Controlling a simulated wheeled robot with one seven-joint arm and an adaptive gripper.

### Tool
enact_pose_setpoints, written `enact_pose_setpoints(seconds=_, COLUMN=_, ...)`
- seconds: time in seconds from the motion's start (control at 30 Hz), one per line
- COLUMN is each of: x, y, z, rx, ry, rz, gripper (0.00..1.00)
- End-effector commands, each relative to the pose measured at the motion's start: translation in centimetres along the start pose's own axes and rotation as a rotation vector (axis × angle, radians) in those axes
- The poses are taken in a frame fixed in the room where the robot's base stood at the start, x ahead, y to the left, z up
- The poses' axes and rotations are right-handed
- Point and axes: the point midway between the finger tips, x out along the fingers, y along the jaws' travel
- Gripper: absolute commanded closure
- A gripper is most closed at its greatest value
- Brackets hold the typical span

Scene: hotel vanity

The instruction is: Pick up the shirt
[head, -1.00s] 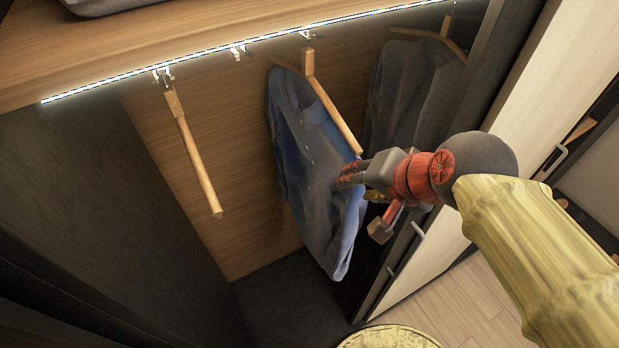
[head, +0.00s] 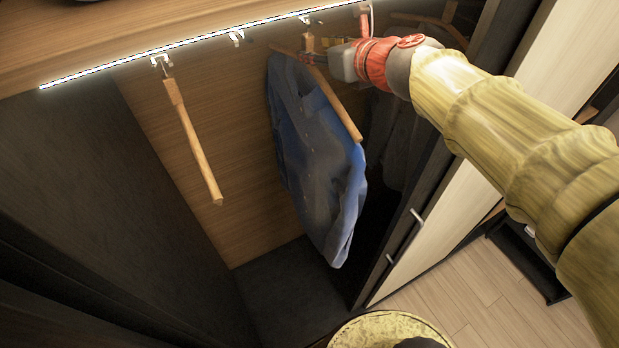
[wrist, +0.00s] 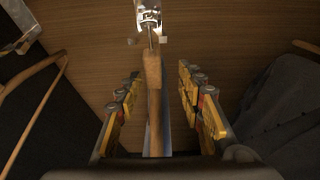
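The blue shirt (head: 318,165) hangs on a wooden hanger (head: 338,108) in the wardrobe. In the wrist view the hanger's top (wrist: 152,72) points up to its metal hook, with a thin strip of blue below it. My gripper (head: 312,58) is at the upper part of the hanger. In the wrist view my gripper (wrist: 158,95) is open, with one finger on each side of the hanger and a gap on both sides. The head view partly hides the fingertips behind the hanger area.
An empty wooden hanger (head: 193,140) hangs to the left. A dark grey garment (wrist: 285,115) hangs close on the right. A lit rail (head: 200,51) runs along the shelf above.

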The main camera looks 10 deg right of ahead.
Motion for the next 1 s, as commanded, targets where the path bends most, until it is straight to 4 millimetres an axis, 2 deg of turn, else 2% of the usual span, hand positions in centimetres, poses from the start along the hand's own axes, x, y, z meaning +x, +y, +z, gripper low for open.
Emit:
enact_pose_setpoints(seconds=0.53, x=6.4, y=0.9, z=-0.6, rx=-0.005, ry=0.002, rz=0.002, gripper=0.62)
enact_pose_setpoints(seconds=0.83, x=6.9, y=0.9, z=-0.6, rx=-0.006, ry=0.002, rz=0.001, gripper=0.62)
enact_pose_setpoints(seconds=1.0, x=6.8, y=0.9, z=-0.6, rx=-0.006, ry=0.002, rz=0.001, gripper=0.71)
